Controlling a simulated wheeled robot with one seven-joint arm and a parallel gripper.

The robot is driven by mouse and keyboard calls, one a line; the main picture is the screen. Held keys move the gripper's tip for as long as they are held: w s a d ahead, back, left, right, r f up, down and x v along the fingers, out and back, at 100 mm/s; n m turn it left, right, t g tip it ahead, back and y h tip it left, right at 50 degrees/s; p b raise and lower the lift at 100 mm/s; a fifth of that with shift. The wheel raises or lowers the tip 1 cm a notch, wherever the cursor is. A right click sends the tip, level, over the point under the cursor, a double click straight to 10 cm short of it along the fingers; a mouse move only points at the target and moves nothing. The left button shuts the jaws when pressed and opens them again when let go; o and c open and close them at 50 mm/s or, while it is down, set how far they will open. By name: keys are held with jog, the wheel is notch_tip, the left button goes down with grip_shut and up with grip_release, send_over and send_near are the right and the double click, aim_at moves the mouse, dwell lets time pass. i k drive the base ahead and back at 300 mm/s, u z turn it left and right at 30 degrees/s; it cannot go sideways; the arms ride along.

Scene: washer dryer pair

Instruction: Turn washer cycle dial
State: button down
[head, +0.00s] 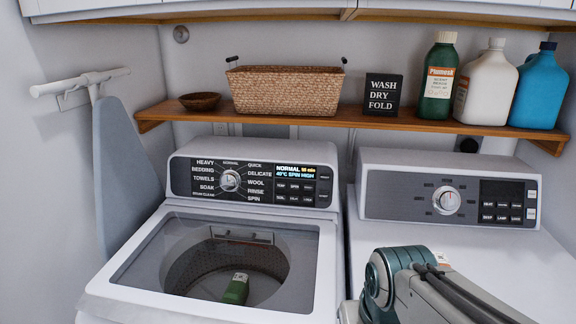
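The washer (103,284) stands at the left, with an open top or clear lid showing its drum. Its cycle dial (230,181) is a round silver knob on the dark control panel (205,166), ringed by cycle names such as Heavy, Bedding, Delicate and Spin. The display beside it reads "NORMAL", with smaller text. My arm shows at the bottom right, in front of the dryer and well apart from the dial. My gripper is not in view.
The dryer (500,262) stands at the right with its own dial (446,200). A green bottle (236,289) shows in the washer drum area. A wooden shelf (345,117) above holds a basket (285,92), bowl, sign and bottles. An ironing board (125,160) hangs at the left.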

aim_at(229, 181)
jog(key=k, duration=0.5)
jog(key=u, duration=2.55)
jog(key=i, duration=1.65)
jog(key=z, duration=2.95)
jog(key=i, duration=0.1)
jog(key=u, duration=0.05)
